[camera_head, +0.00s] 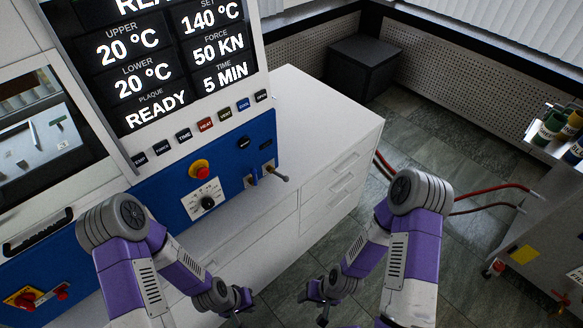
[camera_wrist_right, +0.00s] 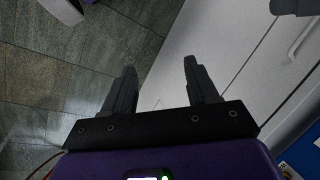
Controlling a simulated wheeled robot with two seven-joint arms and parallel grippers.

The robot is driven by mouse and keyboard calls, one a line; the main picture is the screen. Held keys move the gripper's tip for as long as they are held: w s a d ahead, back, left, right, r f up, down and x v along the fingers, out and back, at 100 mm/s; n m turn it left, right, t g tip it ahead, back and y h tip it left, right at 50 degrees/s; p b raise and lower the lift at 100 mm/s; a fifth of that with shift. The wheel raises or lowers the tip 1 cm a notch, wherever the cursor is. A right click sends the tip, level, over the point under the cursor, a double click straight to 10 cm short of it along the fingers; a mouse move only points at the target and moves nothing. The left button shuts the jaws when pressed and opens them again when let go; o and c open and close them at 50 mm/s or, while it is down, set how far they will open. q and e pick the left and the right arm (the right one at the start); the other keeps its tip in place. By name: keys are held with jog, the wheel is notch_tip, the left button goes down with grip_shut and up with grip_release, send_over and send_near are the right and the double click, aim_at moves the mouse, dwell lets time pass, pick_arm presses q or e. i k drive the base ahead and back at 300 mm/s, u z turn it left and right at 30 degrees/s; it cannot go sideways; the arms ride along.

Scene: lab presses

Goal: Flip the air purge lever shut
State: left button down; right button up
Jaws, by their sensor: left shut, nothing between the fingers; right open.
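Two small levers stick out at the right end of the blue panel (camera_head: 150,192) below the press display. I cannot read a label that tells which is the air purge lever. My left gripper (camera_head: 238,318) is at the bottom of the head view, below and apart from the levers, shut and empty. My right gripper (camera_head: 322,312) is lower right, away from the panel. In the right wrist view my right gripper (camera_wrist_right: 160,68) is open with nothing between its fingers.
The panel also holds a red knob (camera_head: 201,168) on yellow and a dial (camera_head: 207,202). A row of coloured buttons (camera_head: 205,125) sits above. A white drawer cabinet (camera_head: 335,175) stands right of the panel. A grey cart (camera_head: 535,235) with red hoses is at the far right.

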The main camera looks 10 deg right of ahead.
aim_at(285, 179)
jog(key=k, duration=0.65)
jog(key=z, duration=0.45)
jog(key=i, duration=1.15)
jog(key=u, duration=0.45)
